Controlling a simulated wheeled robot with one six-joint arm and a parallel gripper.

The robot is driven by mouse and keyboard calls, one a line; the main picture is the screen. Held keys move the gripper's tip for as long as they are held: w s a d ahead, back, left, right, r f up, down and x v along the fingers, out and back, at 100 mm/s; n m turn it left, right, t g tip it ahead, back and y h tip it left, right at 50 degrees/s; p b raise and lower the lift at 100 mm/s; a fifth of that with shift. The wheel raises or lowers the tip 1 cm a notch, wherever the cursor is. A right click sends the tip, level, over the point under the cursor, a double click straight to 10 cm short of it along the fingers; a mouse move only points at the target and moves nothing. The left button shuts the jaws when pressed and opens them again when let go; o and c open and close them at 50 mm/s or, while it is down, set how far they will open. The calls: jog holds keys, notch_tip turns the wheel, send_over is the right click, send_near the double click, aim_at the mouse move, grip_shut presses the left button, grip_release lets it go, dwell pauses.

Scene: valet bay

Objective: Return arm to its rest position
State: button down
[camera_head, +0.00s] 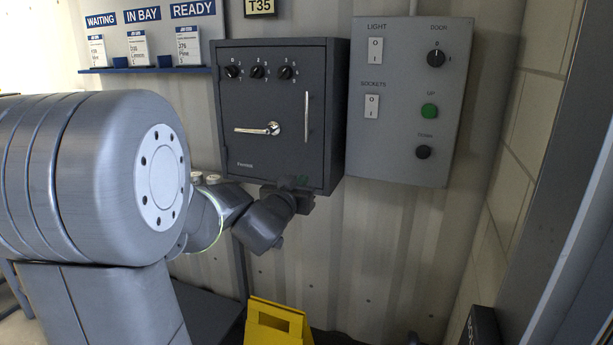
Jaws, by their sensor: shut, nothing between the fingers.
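My arm comes in from the left, with a large grey joint filling the left side of the view. It reaches to my gripper (299,190), which is small and dark at the lower front edge of a dark grey key safe (262,170). The gripper is shut and nothing shows in it. I cannot tell whether it touches the safe. The safe's door looks closed. It has three black dials (257,72), a silver lever handle (272,129) lying level, and an upright bar handle (307,117).
A grey control panel (400,165) with switches, a knob and a green button hangs right of the safe. A blue shelf (145,70) with tagged cards is at upper left. A yellow stand (275,325) is on the floor below. A tiled wall bounds the right side.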

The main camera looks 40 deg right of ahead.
jog(key=shift+v, duration=1.65)
jog(key=shift+w+f, duration=0.1)
